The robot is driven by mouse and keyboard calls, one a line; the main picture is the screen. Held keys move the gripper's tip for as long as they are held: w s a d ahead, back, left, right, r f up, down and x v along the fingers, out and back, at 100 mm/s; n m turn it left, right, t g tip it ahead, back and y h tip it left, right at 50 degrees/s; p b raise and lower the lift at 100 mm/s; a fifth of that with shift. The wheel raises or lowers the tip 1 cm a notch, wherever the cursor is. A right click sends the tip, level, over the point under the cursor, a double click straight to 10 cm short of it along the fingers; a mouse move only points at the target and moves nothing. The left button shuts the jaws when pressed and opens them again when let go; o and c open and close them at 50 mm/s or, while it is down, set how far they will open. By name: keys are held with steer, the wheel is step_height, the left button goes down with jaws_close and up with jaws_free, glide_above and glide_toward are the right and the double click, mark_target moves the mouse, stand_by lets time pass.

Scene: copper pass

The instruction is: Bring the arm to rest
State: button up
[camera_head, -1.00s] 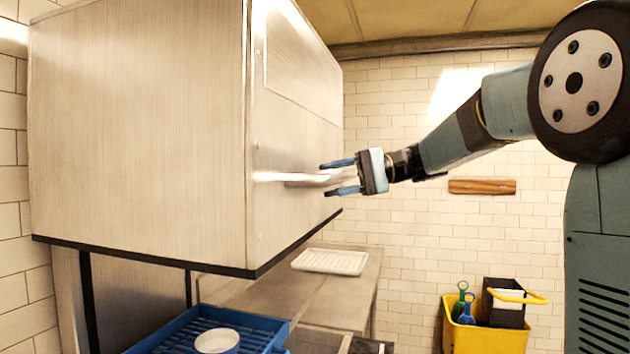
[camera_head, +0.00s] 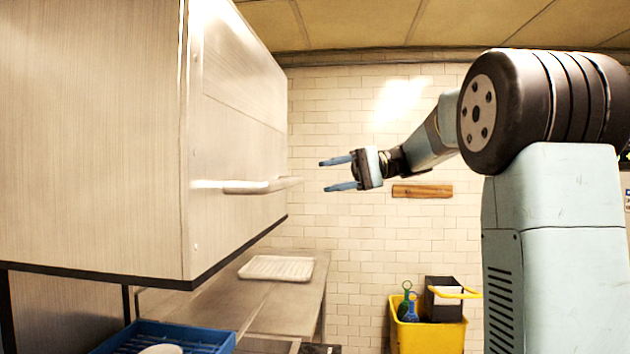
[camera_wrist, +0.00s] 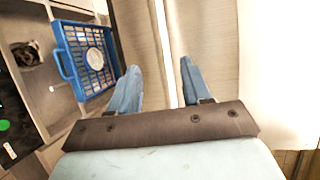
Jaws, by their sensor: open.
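My gripper (camera_head: 340,174) is open with nothing between its two blue fingers. In the head view it is raised, to the right of the steel hood's bar handle (camera_head: 245,187), with a gap between the fingertips and the handle's end. My arm reaches left from the right side of the picture. In the wrist view the open fingers (camera_wrist: 160,80) point toward pale metal panels and a bright vertical strip; I cannot tell exactly which part that strip is.
The big steel hood (camera_head: 90,130) fills the left. Below are a blue rack (camera_head: 215,342) holding a white dish (camera_head: 162,350) and a steel counter with a white tray (camera_head: 276,268). A yellow bucket (camera_head: 428,337) stands at the right. A wooden strip (camera_head: 422,191) is on the tiled wall.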

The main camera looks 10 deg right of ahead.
steer(key=shift+d+r, duration=0.1)
steer(key=shift+d, duration=0.45)
steer(key=s+a+f+m+t+h, duration=0.2)
steer(key=s+a+f+t+h, duration=0.15)
steer(key=s+f+h, duration=0.7)
steer(key=s+d+f+n+t+h, duration=0.1)
steer(key=s+d+f+t+h, duration=0.2)
steer(key=s+f, duration=1.2)
steer(key=d+h, duration=0.2)
steer(key=d, duration=0.3)
steer(key=shift+s+d+n, duration=0.15)
steer(key=shift+s+n, duration=0.2)
steer(key=shift+n, duration=0.05)
